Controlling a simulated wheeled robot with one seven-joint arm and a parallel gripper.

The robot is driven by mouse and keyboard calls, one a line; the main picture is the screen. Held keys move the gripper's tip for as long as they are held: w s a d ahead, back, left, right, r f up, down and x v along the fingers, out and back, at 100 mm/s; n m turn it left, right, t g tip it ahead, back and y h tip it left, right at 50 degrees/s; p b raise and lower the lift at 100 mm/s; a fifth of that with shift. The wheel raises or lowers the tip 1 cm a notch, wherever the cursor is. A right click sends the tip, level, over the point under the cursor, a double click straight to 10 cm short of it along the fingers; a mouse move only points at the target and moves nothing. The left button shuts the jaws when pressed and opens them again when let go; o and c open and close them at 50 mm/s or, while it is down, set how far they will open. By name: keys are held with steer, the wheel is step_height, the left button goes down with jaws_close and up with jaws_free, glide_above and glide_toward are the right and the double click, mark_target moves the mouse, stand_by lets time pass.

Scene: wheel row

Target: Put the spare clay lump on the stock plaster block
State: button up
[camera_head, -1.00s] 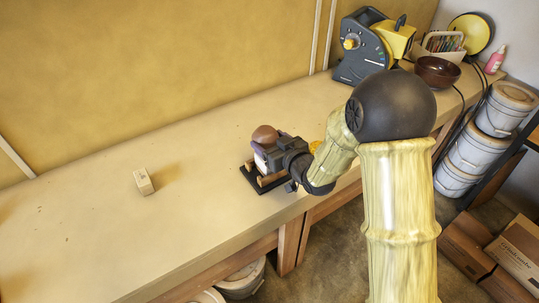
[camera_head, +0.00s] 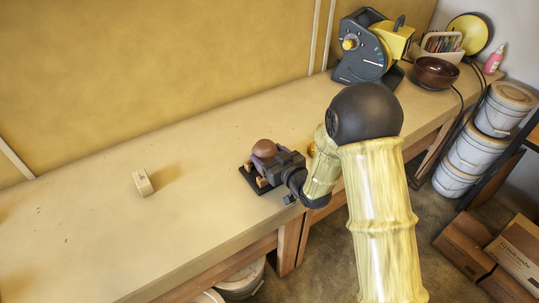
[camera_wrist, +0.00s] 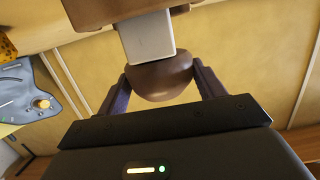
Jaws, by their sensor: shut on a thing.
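A rounded brown clay lump (camera_head: 264,148) is held between the two purple-grey fingers of my gripper (camera_head: 268,157). The lump (camera_wrist: 160,80) also shows between the fingers in the wrist view. It is just above or on a small dark stand (camera_head: 250,180) with light wooden pieces. In the wrist view a pale block (camera_wrist: 148,38) borders the lump; I cannot tell whether they touch. A small off-white block (camera_head: 143,183) with a dark mark stands alone on the bench to the left. I cannot tell which block is the stock plaster block.
The long tan bench (camera_head: 90,230) is mostly clear at left and middle. A grey and yellow machine (camera_head: 365,50), a dark bowl (camera_head: 436,72), a pencil holder (camera_head: 443,45) and a pink bottle (camera_head: 494,60) stand at the far right end. Lidded buckets (camera_head: 480,145) stand beyond.

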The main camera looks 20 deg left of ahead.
steer(key=shift+f, duration=0.1)
steer(key=o, duration=1.3)
steer(key=shift+c, duration=0.2)
steer(key=b+v, duration=0.1)
steer(key=v, duration=1.1)
steer(key=shift+w+d, duration=0.1)
